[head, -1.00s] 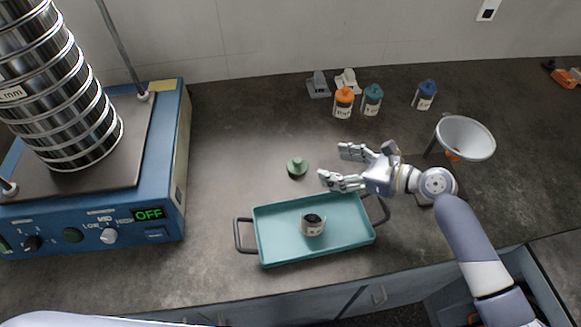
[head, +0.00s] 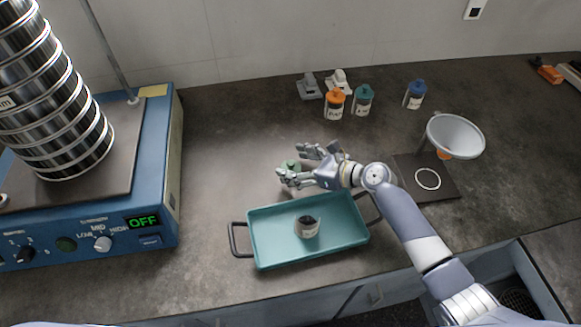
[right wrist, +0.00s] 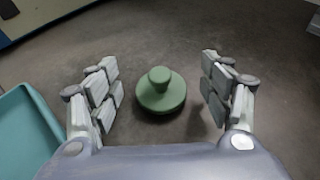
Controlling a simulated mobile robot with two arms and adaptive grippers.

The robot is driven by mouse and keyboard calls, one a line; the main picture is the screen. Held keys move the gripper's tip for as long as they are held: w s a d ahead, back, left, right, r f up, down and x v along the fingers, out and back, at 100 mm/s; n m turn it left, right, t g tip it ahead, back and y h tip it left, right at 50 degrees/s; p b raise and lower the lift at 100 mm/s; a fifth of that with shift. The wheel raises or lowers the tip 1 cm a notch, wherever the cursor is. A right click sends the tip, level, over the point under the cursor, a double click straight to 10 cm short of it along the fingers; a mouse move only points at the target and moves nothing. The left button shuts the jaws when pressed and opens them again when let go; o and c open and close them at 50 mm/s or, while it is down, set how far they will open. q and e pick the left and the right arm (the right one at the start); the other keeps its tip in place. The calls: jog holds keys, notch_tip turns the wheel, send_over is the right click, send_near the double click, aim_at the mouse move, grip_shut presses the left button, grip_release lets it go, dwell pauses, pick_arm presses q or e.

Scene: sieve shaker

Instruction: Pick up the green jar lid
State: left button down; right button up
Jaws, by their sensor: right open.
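The green jar lid (right wrist: 161,92) is a round disc with a knob on top, lying on the dark counter. In the right wrist view it lies between the two spread fingers of my right gripper (right wrist: 160,90), apart from both. In the head view the lid (head: 290,167) shows just above the teal tray, partly covered by my right gripper (head: 293,165). My right gripper is open and empty. An open jar (head: 307,227) with a pale label stands in the tray. My left gripper is out of view.
The teal tray (head: 262,254) is close in front of the lid. A sieve shaker (head: 172,150) stands left. Orange (head: 334,104), green (head: 362,100) and blue-lidded jars (head: 415,95) stand behind. The counter left of the lid is clear.

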jog(key=c, duration=1)
jog(key=shift+o, duration=0.2)
